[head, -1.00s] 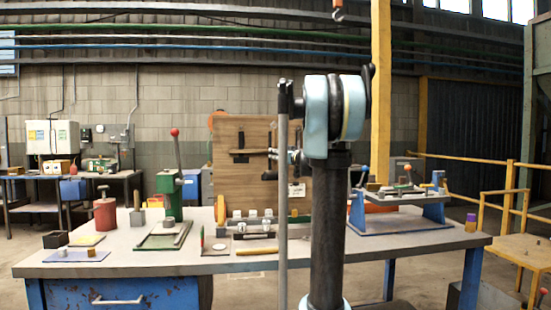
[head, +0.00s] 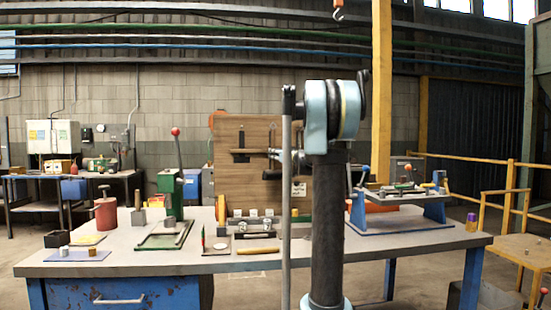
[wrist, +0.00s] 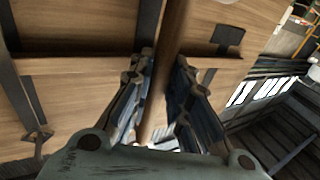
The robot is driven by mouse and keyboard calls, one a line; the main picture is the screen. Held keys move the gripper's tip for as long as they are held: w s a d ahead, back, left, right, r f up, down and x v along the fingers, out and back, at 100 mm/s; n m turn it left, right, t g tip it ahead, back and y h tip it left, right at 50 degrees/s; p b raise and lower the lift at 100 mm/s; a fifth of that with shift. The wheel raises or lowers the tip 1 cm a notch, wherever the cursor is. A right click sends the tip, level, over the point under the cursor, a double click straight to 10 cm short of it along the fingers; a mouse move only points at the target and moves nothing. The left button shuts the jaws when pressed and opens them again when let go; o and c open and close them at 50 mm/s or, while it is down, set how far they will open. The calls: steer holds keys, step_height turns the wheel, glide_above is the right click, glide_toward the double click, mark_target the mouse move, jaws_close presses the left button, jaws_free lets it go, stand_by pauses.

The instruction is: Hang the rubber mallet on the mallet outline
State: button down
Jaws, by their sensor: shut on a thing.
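My gripper (wrist: 165,75) is shut on a brown wooden handle (wrist: 174,35), the mallet's by its look, which runs between the fingers in the wrist view. I cannot make out the mallet's head. In the head view my gripper (head: 278,154) is at the upright wooden board (head: 228,190), right of a dark tool outline (head: 241,155). The wrist view shows dark shapes on the board close by, including a dark square (wrist: 228,38) right of the handle and a long dark strip (wrist: 32,100) at left. I cannot tell which is the mallet outline, or whether the mallet touches the board.
The workbench (head: 130,262) carries a green lever press (head: 170,190), a red can (head: 105,211), several pale blocks in front of the board and a loose wooden handle (head: 258,249). A blue-legged stand (head: 400,215) is at right. My arm hides part of the board.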

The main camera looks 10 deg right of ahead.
steer(key=shift+w, duration=1.35)
steer(key=shift+w, duration=0.2)
steer(key=shift+f, duration=0.1)
steer(key=c, duration=1.8)
jaws_free()
steer(key=o, duration=0.5)
steer(key=shift+w+a+f, duration=0.1)
steer(key=shift+w+f, duration=0.2)
steer(key=shift+c, duration=0.2)
steer(key=shift+o, duration=0.3)
steer(key=shift+w+f, duration=0.7)
steer(key=shift+s+r, duration=0.5)
steer(key=shift+s, duration=0.1)
steer(key=shift+s, duration=0.1)
